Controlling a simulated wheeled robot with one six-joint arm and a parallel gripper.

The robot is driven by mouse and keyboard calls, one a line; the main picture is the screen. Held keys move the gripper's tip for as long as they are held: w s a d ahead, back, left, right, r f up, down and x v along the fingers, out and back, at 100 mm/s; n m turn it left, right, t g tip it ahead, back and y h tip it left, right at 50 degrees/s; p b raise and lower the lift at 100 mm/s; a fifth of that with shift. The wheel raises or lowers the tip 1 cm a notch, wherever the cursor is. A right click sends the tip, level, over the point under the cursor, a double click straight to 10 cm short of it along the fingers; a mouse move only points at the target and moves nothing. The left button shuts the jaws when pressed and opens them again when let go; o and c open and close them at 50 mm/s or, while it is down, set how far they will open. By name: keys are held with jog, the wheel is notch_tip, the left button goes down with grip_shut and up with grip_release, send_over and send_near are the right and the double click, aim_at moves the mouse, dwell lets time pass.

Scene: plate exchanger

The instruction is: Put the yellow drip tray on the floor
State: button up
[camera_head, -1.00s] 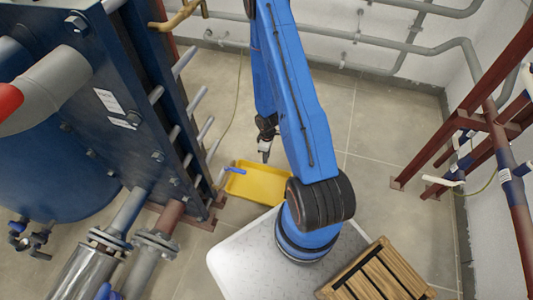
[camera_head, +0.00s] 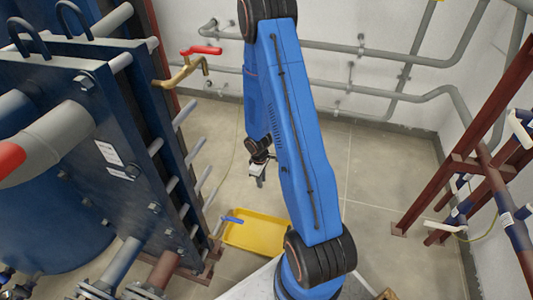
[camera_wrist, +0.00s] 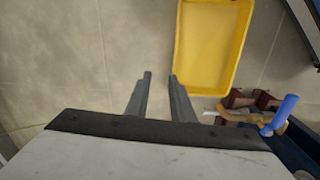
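The yellow drip tray (camera_head: 256,234) lies on the floor beside the foot of the blue plate exchanger, partly hidden by my arm's base in the head view. In the wrist view the tray (camera_wrist: 208,45) is at the top, and it looks empty inside. My gripper (camera_head: 259,178) is above the tray and apart from it. In the wrist view the two fingers (camera_wrist: 160,76) are spread with a gap between them and nothing held.
The blue plate exchanger (camera_head: 100,120) with protruding bolts stands left of the tray. A blue-handled valve (camera_wrist: 275,118) sits close to the tray's edge. Red pipe frames (camera_head: 450,170) stand at the right. The tiled floor (camera_head: 385,185) between is clear.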

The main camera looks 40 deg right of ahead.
jog(key=s+a+r+m+t+h, duration=0.1)
jog(key=s+a+r+m, duration=0.15)
jog(key=r, duration=1.25)
jog(key=s+a+r+m+t, duration=0.1)
jog(key=s+a+r, duration=0.15)
jog(key=r, duration=1.35)
jog(key=s+a+r+m+t, duration=0.1)
jog(key=s+a+r, duration=0.3)
jog(key=s+r, duration=0.4)
jog(key=s+a+r+m+t+y, duration=0.1)
jog(key=s+a+r+m, duration=0.1)
jog(key=s+a+r, duration=0.3)
jog(key=s+r, duration=0.3)
jog(key=s, duration=0.4)
jog(key=shift+a+t+y, duration=0.3)
